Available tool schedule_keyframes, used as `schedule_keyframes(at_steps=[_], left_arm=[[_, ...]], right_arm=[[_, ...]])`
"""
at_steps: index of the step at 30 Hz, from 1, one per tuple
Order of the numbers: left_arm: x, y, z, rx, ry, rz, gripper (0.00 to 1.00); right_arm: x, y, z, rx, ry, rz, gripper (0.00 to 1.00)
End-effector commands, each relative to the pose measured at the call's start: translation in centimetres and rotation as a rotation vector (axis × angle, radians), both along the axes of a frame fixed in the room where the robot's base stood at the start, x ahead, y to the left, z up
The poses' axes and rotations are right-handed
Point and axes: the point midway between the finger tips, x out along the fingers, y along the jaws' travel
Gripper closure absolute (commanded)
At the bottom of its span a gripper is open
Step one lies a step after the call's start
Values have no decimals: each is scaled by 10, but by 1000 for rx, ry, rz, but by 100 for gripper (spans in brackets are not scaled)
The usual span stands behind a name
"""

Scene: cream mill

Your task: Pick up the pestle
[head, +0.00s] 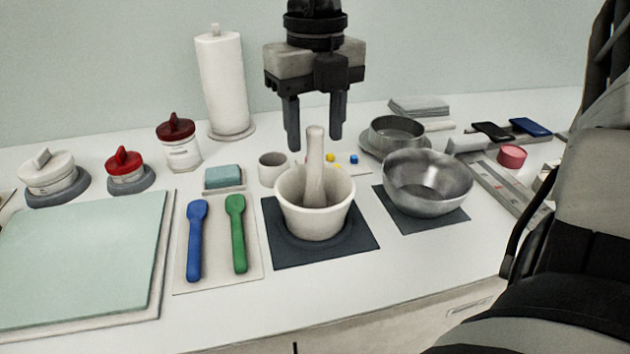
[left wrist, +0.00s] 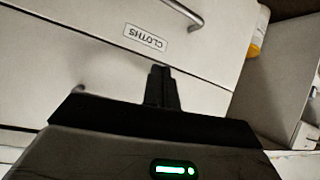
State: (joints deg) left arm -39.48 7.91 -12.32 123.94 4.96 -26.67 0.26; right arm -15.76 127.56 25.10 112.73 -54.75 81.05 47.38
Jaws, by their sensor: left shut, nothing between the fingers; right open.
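The cream pestle (head: 315,165) stands nearly upright in the cream mortar (head: 310,222), its handle rising above the rim and its lower end hidden inside. The mortar sits on a dark square mat (head: 355,250). My right gripper (head: 315,143) points down with its fingers open, one on each side of the pestle's top in the picture; no contact can be made out. My left gripper (left wrist: 162,75) shows only in the left wrist view, shut and empty, in front of a drawer front labelled CLOTHS (left wrist: 145,36).
A steel bowl (head: 427,180) stands on a mat right of the mortar. Blue (head: 196,240) and green (head: 237,232) spatulas lie to its left, beside a pale green board (head: 80,255). A small cup (head: 272,168) stands behind the mortar. The front counter strip is clear.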

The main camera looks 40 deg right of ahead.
Motion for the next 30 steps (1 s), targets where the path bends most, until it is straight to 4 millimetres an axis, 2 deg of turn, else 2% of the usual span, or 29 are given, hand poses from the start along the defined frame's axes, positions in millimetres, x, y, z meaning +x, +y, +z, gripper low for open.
schedule_keyframes(at_steps=[9,13,19,24,30], left_arm=[[-1,1,0,7,7,0,100],[-2,1,-4,11,14,0,100],[-1,1,-4,11,12,0,100],[0,1,-2,11,7,0,100],[1,1,0,10,3,0,100]], right_arm=[[0,0,-43,1,4,0,53],[0,0,-51,2,0,-2,53],[0,-1,-51,2,0,-2,53],[0,-1,-51,1,0,-2,100],[1,0,-50,1,-1,-2,100]])
